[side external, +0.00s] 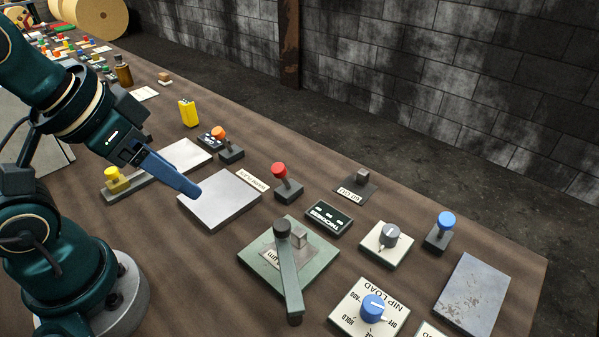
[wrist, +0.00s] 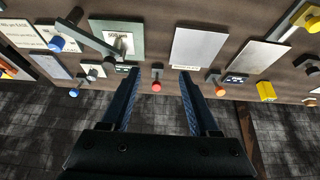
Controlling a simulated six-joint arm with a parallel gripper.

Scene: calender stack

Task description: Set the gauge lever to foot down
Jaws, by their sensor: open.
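No label that I can read says which lever is the gauge lever. A red-knobbed lever (side external: 280,172) stands on a dark base beside the thickness display (side external: 328,219), its knob leaning to the left. A long grey-green arm (side external: 290,285) with a dark round end lies across a green plate (side external: 250,258), next to a small metal block (side external: 299,238). My gripper (side external: 190,190) is above the pale square plate (side external: 222,200), left of the red lever. In the wrist view my gripper (wrist: 159,73) is open and empty, and the red lever (wrist: 157,85) appears between its fingers.
A grey selector knob (side external: 389,235), the blue nip load knob (side external: 373,307) and a blue-knobbed lever (side external: 445,221) stand to the right. An orange-knobbed lever (side external: 220,134), a yellow-knobbed lever (side external: 117,178) and a yellow block (side external: 188,113) are farther left. A brick wall runs behind.

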